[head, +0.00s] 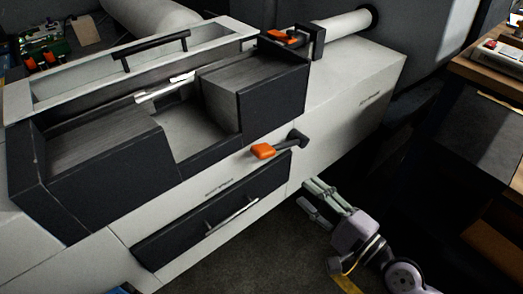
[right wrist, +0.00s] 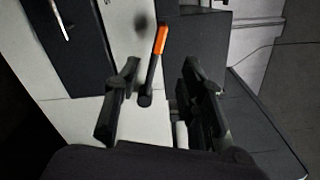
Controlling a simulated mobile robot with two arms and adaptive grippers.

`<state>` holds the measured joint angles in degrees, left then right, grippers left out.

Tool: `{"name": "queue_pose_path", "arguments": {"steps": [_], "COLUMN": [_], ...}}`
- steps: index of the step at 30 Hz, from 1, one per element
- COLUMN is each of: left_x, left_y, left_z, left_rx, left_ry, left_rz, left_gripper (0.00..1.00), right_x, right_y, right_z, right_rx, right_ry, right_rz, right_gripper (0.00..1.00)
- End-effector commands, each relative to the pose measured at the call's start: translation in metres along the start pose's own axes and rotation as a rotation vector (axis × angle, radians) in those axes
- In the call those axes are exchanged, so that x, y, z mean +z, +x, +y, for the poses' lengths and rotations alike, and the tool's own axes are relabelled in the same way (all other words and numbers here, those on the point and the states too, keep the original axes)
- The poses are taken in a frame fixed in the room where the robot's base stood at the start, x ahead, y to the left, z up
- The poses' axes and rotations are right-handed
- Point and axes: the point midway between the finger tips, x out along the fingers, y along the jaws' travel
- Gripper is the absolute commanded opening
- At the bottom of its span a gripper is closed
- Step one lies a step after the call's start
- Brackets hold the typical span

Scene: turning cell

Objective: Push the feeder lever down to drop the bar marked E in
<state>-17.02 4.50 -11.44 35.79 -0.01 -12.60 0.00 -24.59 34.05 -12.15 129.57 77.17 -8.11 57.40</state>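A lever with an orange grip (head: 264,151) and a dark pivot sticks out from the front of the pale machine (head: 345,98), above a dark drawer. In the right wrist view the lever (right wrist: 160,42) stands ahead, roughly between my finger lines. My right gripper (head: 305,193) is open and empty, below and right of the lever and apart from it; its spread fingers also show in the right wrist view (right wrist: 160,80). A shiny metal bar (head: 165,88) lies in the dark feeder housing (head: 105,170); no letter E is legible on it. My left gripper is out of view.
A second orange-gripped lever (head: 283,38) sits at the back beside a pale tube (head: 345,22). The dark drawer (head: 175,232) has a protruding handle. A raised pale frame with a black handle (head: 155,50) lies behind the housing. A wooden bench (head: 490,68) stands at right.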

Motion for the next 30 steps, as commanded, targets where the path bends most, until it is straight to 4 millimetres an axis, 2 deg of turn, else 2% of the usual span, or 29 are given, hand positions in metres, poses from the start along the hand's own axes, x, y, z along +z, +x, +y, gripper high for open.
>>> {"name": "queue_pose_path", "arguments": {"steps": [5,12,21,25,30], "left_x": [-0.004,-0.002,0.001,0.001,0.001], "left_y": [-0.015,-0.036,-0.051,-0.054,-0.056], "left_z": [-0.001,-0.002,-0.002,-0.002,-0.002], "left_rx": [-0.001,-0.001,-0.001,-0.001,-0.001], "left_ry": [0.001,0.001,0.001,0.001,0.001], "left_rz": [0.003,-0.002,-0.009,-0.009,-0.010], "left_gripper": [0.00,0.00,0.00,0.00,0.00], "right_x": [0.002,0.002,0.002,0.001,0.001], "right_y": [0.020,0.071,0.135,0.154,0.169], "right_z": [-0.007,-0.007,-0.004,-0.003,-0.002], "right_rx": [-0.007,-0.007,-0.004,-0.002,-0.003], "right_ry": [0.006,0.005,0.002,0.000,0.001], "right_rz": [-0.001,-0.001,-0.002,-0.002,-0.001], "right_gripper": [0.37,0.37,0.37,0.37,0.37]}}
